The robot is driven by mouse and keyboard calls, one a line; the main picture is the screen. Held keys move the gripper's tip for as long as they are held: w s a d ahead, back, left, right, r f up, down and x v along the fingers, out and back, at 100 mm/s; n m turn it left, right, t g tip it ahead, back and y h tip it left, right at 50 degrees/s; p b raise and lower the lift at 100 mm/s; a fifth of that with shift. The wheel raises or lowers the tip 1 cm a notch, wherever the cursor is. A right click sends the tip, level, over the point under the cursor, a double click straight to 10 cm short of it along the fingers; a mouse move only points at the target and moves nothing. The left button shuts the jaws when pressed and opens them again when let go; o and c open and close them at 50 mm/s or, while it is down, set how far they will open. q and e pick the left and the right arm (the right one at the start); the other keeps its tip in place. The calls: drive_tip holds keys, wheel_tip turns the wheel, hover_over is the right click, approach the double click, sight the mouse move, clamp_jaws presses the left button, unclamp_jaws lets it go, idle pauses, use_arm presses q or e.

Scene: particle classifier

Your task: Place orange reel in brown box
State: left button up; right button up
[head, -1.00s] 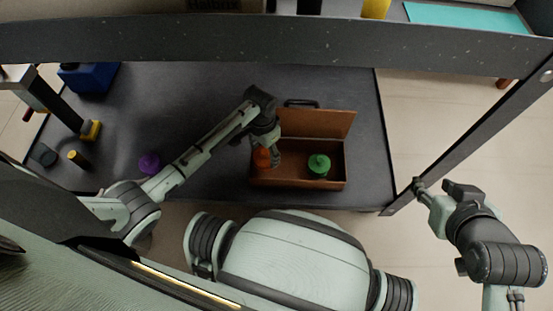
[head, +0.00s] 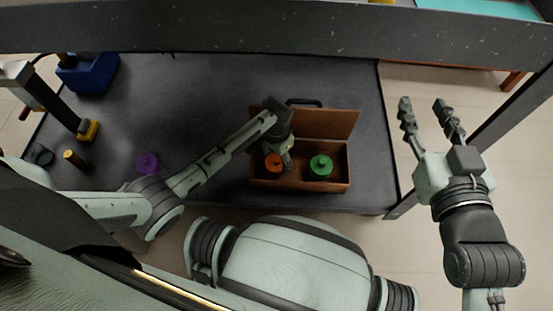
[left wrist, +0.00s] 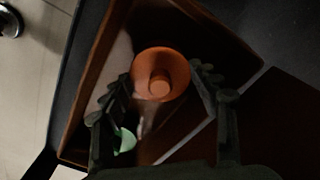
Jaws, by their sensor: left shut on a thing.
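The orange reel (head: 274,162) is inside the left part of the open brown box (head: 300,187), beside a green reel (head: 320,168). My left gripper (head: 281,154) reaches down into the box and is shut on the orange reel. In the left wrist view the orange reel (left wrist: 160,75) stands between the two fingers (left wrist: 162,88), over the box's inside. Whether the reel touches the box floor cannot be told. My right gripper (head: 423,103) is open and empty, right of the table.
A purple reel (head: 148,163) lies on the dark table (head: 210,90) at the left. A yellow piece (head: 74,158) and a blue box (head: 90,74) are farther left. The box's lid (head: 325,123) stands open at the back. A dark beam (head: 250,32) crosses above the table.

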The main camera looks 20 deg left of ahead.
sight(276, 158)
use_arm(q)
drive_tip(key=shift+f, duration=0.1)
use_arm(e)
drive_tip(key=shift+r, duration=0.15)
use_arm(q)
drive_tip(key=o, duration=1.3)
drive_tip(key=shift+c, duration=0.2)
use_arm(e)
drive_tip(key=shift+a+r, duration=0.1)
